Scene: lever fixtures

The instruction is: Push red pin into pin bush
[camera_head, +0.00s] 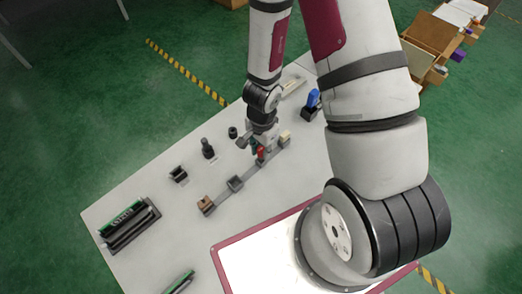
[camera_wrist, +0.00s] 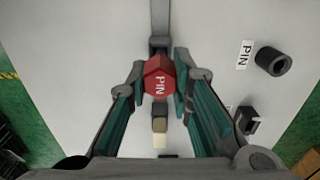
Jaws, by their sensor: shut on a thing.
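The red pin (camera_wrist: 158,76) has a hexagonal head marked PIN. In the wrist view it sits between the two fingertips of my gripper (camera_wrist: 160,85), which is shut on it. In the head view the red pin (camera_head: 261,153) shows just below my gripper (camera_head: 260,142), over the grey bar fixture. A black hollow cylinder (camera_wrist: 272,62) stands beside a PIN label in the wrist view and looks like the pin bush. In the head view a small dark cylinder (camera_head: 233,132) stands left of my gripper. Whether the pin's lower end is inside anything is hidden.
The grey bar (camera_head: 221,196) carries a brown block (camera_head: 205,204) and a dark bracket (camera_head: 235,183). A black post (camera_head: 208,149) and a black block (camera_head: 179,174) stand to the left. A blue-topped part (camera_head: 312,99) stands at the right. A black-and-green rack (camera_head: 129,225) is at the far left.

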